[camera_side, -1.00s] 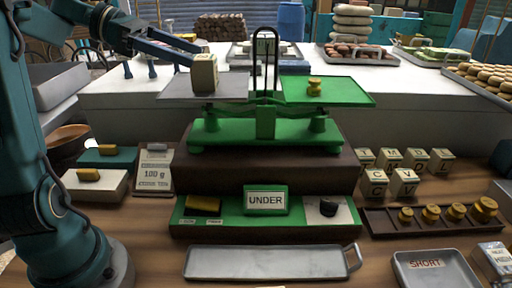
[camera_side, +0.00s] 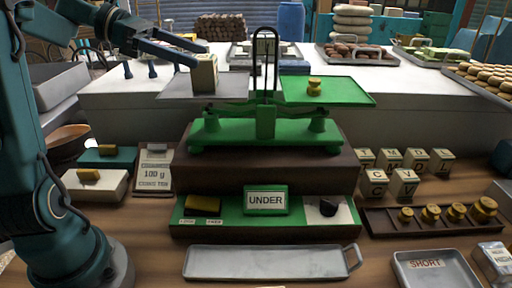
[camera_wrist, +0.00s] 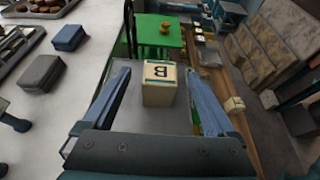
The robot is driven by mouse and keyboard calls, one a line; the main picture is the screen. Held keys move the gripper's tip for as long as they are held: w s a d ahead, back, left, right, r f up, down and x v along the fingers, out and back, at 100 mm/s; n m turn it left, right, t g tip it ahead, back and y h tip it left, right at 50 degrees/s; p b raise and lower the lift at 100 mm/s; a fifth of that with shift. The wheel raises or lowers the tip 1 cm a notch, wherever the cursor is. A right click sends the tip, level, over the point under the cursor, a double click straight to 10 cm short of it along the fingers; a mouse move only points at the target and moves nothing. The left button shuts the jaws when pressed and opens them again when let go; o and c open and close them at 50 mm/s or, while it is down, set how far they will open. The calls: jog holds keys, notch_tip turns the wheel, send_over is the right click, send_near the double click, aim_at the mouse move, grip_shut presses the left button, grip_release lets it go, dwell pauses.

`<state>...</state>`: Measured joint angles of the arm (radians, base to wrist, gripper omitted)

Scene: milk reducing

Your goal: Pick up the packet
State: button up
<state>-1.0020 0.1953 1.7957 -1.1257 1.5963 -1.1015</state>
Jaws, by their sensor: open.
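The packet (camera_side: 204,75) is a cream block standing upright on the grey left pan (camera_side: 173,90) of the green balance. In the wrist view the packet (camera_wrist: 159,88) shows a dark letter B on its pale top, with teal at its edges. My gripper (camera_side: 200,57) is open at the upper part of the packet. In the wrist view its two blue fingers lie on either side of the packet, with a visible gap on each side. The packet's lower part rests on the pan.
The green right pan (camera_side: 328,91) holds a small brass weight (camera_side: 314,87). The balance's dark upright loop (camera_side: 265,62) stands to the right of the packet. A sign reading UNDER (camera_side: 266,200) stands below. An empty metal tray (camera_side: 268,262) lies in front.

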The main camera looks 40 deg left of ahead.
aim_at(216, 62)
jog(key=shift+x, duration=3.05)
jog(key=shift+r, duration=0.1)
jog(key=shift+c, duration=0.3)
